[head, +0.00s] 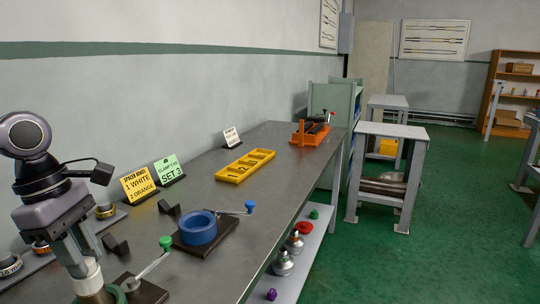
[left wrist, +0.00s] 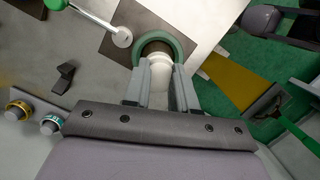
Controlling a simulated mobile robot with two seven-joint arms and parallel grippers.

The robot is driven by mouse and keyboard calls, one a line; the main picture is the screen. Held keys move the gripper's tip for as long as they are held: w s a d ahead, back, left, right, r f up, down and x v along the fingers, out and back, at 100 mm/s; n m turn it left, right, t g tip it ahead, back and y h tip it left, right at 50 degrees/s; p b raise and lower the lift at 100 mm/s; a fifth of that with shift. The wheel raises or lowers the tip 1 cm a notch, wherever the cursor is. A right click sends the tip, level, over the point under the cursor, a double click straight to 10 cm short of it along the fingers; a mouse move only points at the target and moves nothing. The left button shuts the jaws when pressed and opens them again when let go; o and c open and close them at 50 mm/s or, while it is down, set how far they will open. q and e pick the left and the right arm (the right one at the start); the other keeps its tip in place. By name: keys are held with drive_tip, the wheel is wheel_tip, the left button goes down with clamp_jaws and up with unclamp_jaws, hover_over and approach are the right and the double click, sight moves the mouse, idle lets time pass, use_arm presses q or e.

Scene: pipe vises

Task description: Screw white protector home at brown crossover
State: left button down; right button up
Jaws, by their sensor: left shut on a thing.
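My left gripper (head: 80,262) points down at the lower left of the head view, shut on the white protector (head: 90,276). In the left wrist view, the fingers of my left gripper (left wrist: 158,88) stand either side of the white protector (left wrist: 157,63). The protector sits at the green vise ring (left wrist: 177,45), which also shows at the bottom edge of the head view (head: 106,295). A small brownish patch, perhaps the brown crossover (left wrist: 154,47), shows inside the ring. The fingers and protector hide most of it, so I cannot tell how far the thread is engaged. My right gripper is out of view.
A blue vise ring (head: 198,229) stands further along the bench. Yellow (head: 139,184) and green (head: 168,169) sign cards, a yellow tray (head: 245,165) and an orange vise (head: 309,135) stand beyond. A lower shelf (head: 290,276) holds several parts.

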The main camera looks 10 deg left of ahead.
use_arm(q)
drive_tip(key=m+p, duration=0.1)
drive_tip(key=m, duration=0.3)
drive_tip(key=shift+w+g, duration=0.1)
drive_tip(key=shift+g, duration=0.3)
drive_tip(key=m, duration=0.5)
drive_tip(key=shift+g, duration=0.4)
drive_tip(key=c, duration=1.1)
unclamp_jaws()
drive_tip(key=shift+o, duration=0.5)
drive_tip(key=shift+w+f+y, duration=0.15)
drive_tip(key=shift+w+y, duration=0.05)
drive_tip(key=shift+y, duration=0.1)
drive_tip(key=shift+s, duration=0.1)
drive_tip(key=shift+s+r+p, duration=0.1)
drive_tip(key=shift+r+p, duration=0.9)
drive_tip(key=shift+r, duration=0.25)
drive_tip(key=shift+f, duration=0.1)
